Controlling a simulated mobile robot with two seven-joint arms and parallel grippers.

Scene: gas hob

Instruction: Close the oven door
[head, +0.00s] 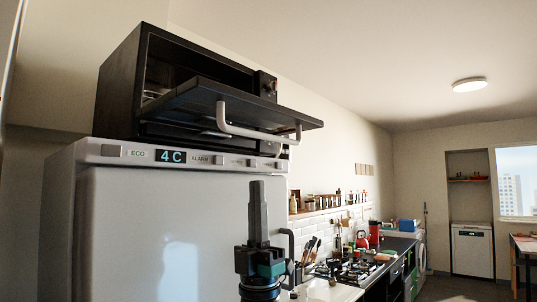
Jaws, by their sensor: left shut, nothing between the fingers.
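A black oven (122,88) stands on top of a white fridge. Its door (195,98) is folded down and sticks out toward me, slightly tilted, so the oven's dark inside shows above it. A light grey bar handle (255,133) runs along the door's front edge. My left gripper (258,187) points up in front of the fridge, below the handle and apart from it. Its fingers are shut together with nothing between them. My right gripper is not in view.
The white fridge (125,225) fills the lower left, with a display strip along its top. A counter with a gas hob (345,270) and a shelf of jars lie farther back on the right. The air right of the oven door is free.

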